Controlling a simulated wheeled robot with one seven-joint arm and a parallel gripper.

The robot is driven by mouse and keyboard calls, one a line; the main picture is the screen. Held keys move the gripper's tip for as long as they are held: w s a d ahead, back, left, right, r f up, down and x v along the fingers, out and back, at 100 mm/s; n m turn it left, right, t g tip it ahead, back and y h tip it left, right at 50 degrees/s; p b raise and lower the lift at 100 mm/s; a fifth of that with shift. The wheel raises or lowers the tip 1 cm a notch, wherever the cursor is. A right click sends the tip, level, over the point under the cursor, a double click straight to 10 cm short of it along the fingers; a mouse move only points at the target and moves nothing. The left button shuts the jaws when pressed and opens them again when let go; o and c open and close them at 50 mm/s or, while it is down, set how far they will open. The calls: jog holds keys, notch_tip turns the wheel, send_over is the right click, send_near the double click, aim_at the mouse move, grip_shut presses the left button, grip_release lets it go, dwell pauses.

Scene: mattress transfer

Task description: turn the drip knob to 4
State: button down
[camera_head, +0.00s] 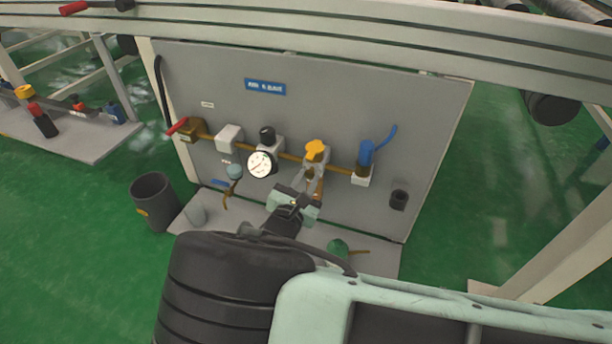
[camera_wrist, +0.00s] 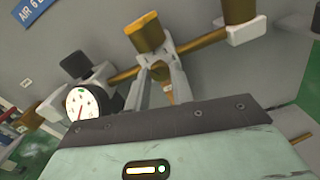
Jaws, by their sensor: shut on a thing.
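The unit with a yellow top (camera_head: 315,150) sits on the brass pipe of the grey panel, right of the round gauge. My gripper (camera_head: 311,178) reaches up to the unit from below. The fingers hide part of the knob. No number or mark on it is readable.
The white gauge (camera_head: 260,164) is close on the left. A dark bin (camera_head: 154,200) stands left of the panel. A beam (camera_head: 300,45) crosses above.

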jog(key=m+p, duration=0.3)
jog(key=shift+r+m, duration=0.2)
jog(key=shift+m, duration=0.1)
jog(key=m+p, duration=0.3)
jog(key=shift+m, duration=0.4)
jog(key=m+p, duration=0.4)
jog(key=m, duration=0.2)
jog(key=m+p, duration=0.2)
jog(key=m, duration=0.3)
jog(key=shift+a+f+m, duration=0.1)
jog(key=shift+m, duration=0.3)
jog(key=m+p, duration=0.1)
jog(key=m, duration=0.3)
jog(key=shift+m, duration=0.7)
jog(key=c, duration=1.2)
grip_release()
jog(key=shift+c, duration=0.2)
